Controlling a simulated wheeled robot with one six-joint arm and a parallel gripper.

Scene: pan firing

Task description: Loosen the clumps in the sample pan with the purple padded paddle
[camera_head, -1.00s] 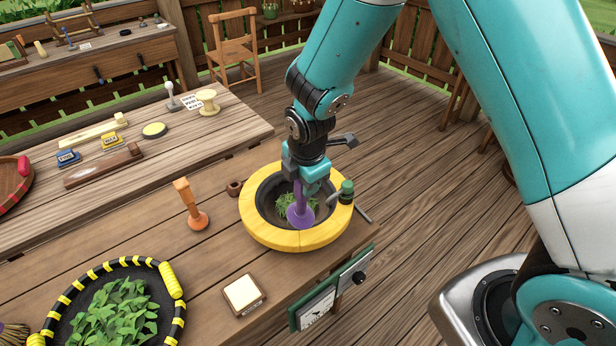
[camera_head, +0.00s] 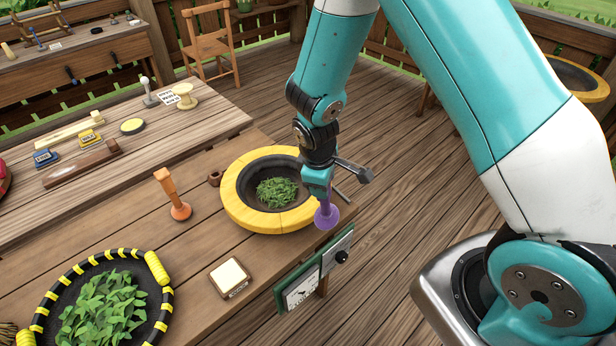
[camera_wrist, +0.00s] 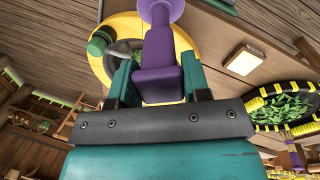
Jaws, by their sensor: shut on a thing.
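The sample pan (camera_head: 236,207) is a dark bowl with a thick yellow rim, set in the wooden bench. Green leaves (camera_head: 277,192) lie in a heap on its floor. My gripper (camera_head: 318,190) is shut on the handle of the purple paddle (camera_head: 327,216), whose round purple end points down. The paddle is at the right front of the pan, outside the bowl, by the rim and bench edge. In the wrist view the purple handle (camera_wrist: 160,62) stands between the jaws, with the yellow rim (camera_wrist: 97,62) behind it.
An orange upright tool (camera_head: 173,195) and a small brown pot (camera_head: 214,178) stand left of the pan. A cream-topped block (camera_head: 230,276) lies in front. A yellow-and-black tray (camera_head: 165,297) of leaves is front left. Panels (camera_head: 318,268) hang at the bench edge.

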